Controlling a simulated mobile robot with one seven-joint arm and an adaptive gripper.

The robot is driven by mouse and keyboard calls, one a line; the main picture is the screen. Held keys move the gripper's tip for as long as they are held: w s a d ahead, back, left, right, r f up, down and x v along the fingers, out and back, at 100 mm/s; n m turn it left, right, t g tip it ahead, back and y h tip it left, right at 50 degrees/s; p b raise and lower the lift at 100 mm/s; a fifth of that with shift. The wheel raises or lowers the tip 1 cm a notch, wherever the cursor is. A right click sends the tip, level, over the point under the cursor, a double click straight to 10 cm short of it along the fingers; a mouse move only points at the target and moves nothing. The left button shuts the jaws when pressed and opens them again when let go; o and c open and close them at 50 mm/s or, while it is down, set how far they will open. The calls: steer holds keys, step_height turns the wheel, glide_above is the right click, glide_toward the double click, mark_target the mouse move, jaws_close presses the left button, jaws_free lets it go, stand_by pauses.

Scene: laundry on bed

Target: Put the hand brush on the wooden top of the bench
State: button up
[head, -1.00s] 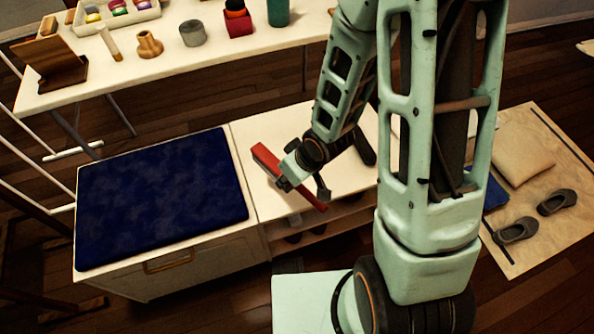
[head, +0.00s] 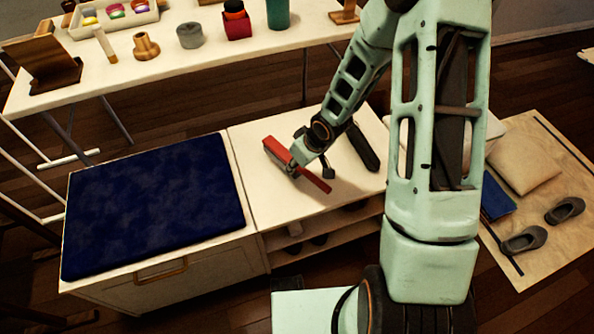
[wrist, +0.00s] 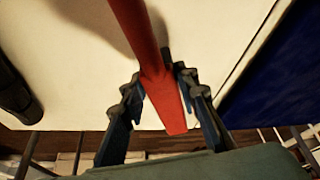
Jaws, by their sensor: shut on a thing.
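The red hand brush (head: 313,181) is held in my gripper (head: 297,168), over the bare pale right part of the bench top (head: 264,206). In the wrist view the brush (wrist: 152,70) runs lengthwise between the two fingers of my gripper (wrist: 160,85), which are shut on it. Its shadow lies beside it on the pale surface, so it seems slightly above the top; exact contact cannot be told. The brush's middle is partly hidden by the gripper in the head view.
A dark blue cushion (head: 150,205) covers the bench's left part. A long black object (head: 363,147) lies on the top, right of my gripper. A table (head: 200,62) with several small items stands behind. Shoes (head: 565,210) and a beige pillow (head: 523,167) lie on a mat at right.

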mark_target(297, 170)
steer(key=shift+w+f+b, duration=0.1)
steer(key=shift+f+b, duration=0.65)
steer(key=shift+f, duration=0.95)
steer(key=shift+f, duration=0.2)
steer(key=o, duration=1.2)
steer(key=shift+r, duration=0.15)
steer(key=shift+d+r, duration=0.1)
steer(key=shift+r, duration=0.2)
steer(key=p+v, duration=0.6)
steer(key=v, duration=0.5)
steer(key=shift+d+r, duration=0.1)
steer(key=shift+r, duration=0.15)
